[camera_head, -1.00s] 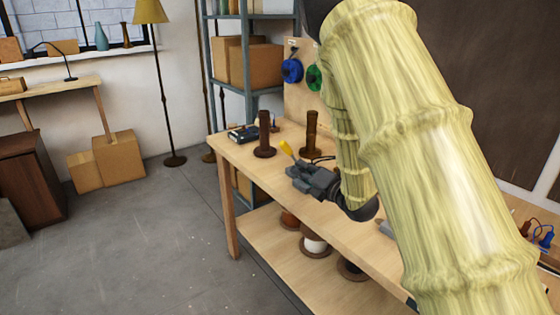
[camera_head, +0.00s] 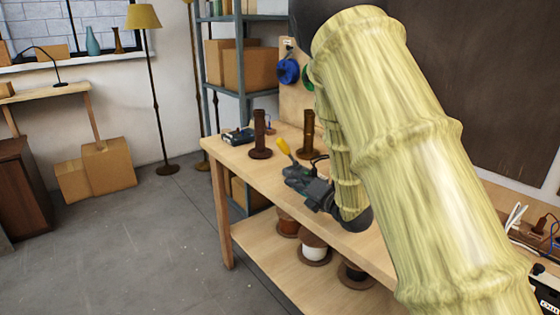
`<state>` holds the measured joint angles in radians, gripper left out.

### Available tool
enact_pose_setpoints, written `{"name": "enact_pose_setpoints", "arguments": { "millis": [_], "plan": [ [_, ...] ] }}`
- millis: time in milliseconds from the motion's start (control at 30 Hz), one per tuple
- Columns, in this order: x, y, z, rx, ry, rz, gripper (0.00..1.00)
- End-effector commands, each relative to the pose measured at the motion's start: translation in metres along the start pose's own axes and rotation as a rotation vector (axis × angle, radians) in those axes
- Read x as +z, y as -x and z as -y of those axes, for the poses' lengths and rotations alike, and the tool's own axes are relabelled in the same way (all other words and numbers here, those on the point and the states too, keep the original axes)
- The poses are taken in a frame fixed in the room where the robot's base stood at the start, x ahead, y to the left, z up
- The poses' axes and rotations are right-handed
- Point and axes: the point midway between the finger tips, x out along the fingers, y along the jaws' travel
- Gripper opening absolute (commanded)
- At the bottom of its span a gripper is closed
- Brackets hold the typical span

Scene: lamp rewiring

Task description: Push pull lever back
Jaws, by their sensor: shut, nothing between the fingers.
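A yellow lever handle (camera_head: 284,146) stands up on the wooden workbench, its top tilted to the left. My gripper (camera_head: 291,174) is shut and empty, on the near side of the lever, just below the handle in the picture. I cannot tell whether the fingers touch the lever. The lever's base is mostly hidden behind my gripper.
The workbench (camera_head: 245,158) carries two dark brown turned posts (camera_head: 260,135) (camera_head: 308,132) and a dark device (camera_head: 238,136) at its far left. Spools, including a white one (camera_head: 313,248), sit on the lower shelf. My arm hides much of the bench's right side.

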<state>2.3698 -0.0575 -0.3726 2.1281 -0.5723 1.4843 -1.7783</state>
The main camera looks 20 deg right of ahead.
Motion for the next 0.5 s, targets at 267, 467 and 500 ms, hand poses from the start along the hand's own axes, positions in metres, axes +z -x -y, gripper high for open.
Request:
{"name": "enact_pose_setpoints", "arguments": {
  "millis": [267, 467, 500],
  "plan": [
    [-0.001, -0.017, -0.002, 0.003, 0.000, -0.003, 0.00],
    [-0.001, -0.049, -0.002, 0.002, -0.001, -0.002, 0.00],
    [-0.001, -0.055, -0.002, 0.003, 0.000, -0.002, 0.00]
  ]
}}
